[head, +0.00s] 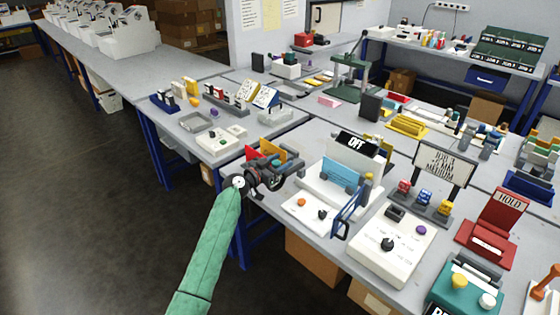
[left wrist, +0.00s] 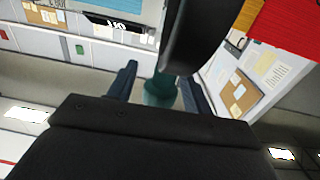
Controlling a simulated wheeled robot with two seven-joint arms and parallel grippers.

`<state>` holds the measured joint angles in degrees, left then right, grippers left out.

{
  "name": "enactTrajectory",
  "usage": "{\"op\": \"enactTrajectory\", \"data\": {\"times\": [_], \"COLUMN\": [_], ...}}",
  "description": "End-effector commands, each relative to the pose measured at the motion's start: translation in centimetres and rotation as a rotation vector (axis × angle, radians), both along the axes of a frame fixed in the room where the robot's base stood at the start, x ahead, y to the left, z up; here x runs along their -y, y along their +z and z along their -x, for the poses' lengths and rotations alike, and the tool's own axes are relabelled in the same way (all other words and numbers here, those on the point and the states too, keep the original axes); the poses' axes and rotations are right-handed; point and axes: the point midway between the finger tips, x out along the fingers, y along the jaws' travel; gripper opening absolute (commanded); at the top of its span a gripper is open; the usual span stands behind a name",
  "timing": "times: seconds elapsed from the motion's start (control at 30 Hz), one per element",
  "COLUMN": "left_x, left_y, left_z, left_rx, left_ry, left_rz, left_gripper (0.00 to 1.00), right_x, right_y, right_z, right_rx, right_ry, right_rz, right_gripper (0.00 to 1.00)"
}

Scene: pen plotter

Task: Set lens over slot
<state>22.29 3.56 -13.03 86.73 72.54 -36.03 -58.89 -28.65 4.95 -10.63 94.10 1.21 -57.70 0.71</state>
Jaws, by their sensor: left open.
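I cannot tell whether the fingers touch either one. I cannot pick out the lens or the slot for certain; the gripper covers part of that spot. My right gripper is not in view.
A white panel with knobs (head: 308,212) and a blue handle-shaped frame (head: 349,208) stand right of the gripper. A white box with a small dial (head: 221,140) is behind it to the left. The floor (head: 100,190) on the left is clear.

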Motion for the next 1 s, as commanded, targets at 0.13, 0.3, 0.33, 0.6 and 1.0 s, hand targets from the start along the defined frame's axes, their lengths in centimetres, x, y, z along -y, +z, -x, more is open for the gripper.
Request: {"op": "enactTrajectory", "data": {"times": [0.13, 0.3, 0.33, 0.6, 1.0], "left_x": [0.15, 0.13, 0.13, 0.13, 0.16], "left_y": [0.00, -0.01, -0.01, -0.01, 0.11], "left_z": [-0.12, -0.11, -0.11, -0.10, -0.01], "left_rx": [0.000, 0.000, 0.000, 0.000, 0.000], "left_ry": [0.000, 0.000, 0.000, 0.000, 0.052], "left_rz": [0.000, 0.000, 0.000, 0.000, 0.001], "left_gripper": [0.50, 0.50, 0.44, 0.00, 0.00], "right_x": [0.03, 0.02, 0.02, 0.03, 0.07], "right_y": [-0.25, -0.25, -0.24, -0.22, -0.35], "right_z": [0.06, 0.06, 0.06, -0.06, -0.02], "right_rx": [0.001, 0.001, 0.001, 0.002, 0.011], "right_ry": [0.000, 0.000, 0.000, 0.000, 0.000], "right_rz": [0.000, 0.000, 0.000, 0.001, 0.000], "right_gripper": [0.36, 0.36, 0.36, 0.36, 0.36]}}
